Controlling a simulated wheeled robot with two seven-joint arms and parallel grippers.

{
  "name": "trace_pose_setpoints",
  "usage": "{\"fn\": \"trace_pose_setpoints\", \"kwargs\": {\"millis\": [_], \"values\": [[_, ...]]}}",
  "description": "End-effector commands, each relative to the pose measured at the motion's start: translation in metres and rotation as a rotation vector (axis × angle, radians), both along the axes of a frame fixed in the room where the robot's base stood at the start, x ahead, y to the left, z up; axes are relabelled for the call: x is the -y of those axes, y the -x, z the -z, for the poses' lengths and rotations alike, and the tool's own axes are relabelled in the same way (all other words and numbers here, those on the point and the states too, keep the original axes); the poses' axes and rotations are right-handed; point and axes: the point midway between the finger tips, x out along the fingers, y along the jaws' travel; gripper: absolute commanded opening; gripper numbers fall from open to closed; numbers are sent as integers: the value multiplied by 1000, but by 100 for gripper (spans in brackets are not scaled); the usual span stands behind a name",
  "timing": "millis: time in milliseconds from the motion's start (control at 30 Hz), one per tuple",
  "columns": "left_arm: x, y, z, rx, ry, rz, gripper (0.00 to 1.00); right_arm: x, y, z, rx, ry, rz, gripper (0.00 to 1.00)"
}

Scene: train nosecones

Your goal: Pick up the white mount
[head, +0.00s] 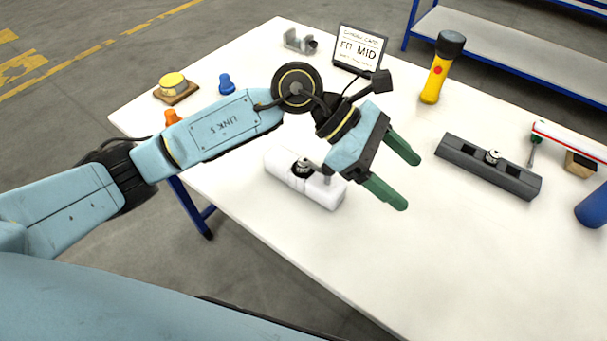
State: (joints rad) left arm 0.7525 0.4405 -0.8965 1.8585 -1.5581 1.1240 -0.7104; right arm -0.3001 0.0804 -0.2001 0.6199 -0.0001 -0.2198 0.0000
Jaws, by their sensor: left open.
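The white mount (280,170) is a long white block with a dark and silver fitting on top. It lies on the white table, left of and partly behind my left gripper. My left gripper (408,183) has two green fingers, spread apart with nothing between them. It is above the table, to the right of the white mount, with its fingers pointing right and down. The wrist and gripper body hide part of the mount's right end. A similar dark grey mount (460,157) lies to the right, apart from the fingers. My right gripper is not in view.
On the white table (330,260) stand a yellow flashlight (436,78), a sign (358,48), a metal bracket (299,42), a blue piece (227,84) and a yellow button on wood (174,83). A blue cylinder (593,207) stands far right. The front table area is clear.

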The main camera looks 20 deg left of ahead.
Motion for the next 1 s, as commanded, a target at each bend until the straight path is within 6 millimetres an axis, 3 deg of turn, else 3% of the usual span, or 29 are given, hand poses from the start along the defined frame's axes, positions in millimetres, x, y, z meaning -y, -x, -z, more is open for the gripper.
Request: {"fn": "trace_pose_setpoints", "kwargs": {"millis": [100,167,300,400,567,800,1000], "values": [[-53,-30,34,169,-371,95,74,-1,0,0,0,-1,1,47],[-83,-45,42,222,-537,129,74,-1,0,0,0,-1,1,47],[-143,-70,44,280,-832,171,74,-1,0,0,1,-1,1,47],[-168,-80,40,290,-954,183,74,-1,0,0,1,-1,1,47],[-182,-83,49,289,-1021,189,74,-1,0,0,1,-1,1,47],[-181,-82,96,286,-1019,190,74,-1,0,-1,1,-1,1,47],[-181,-83,117,290,-1018,188,74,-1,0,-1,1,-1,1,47]]}}
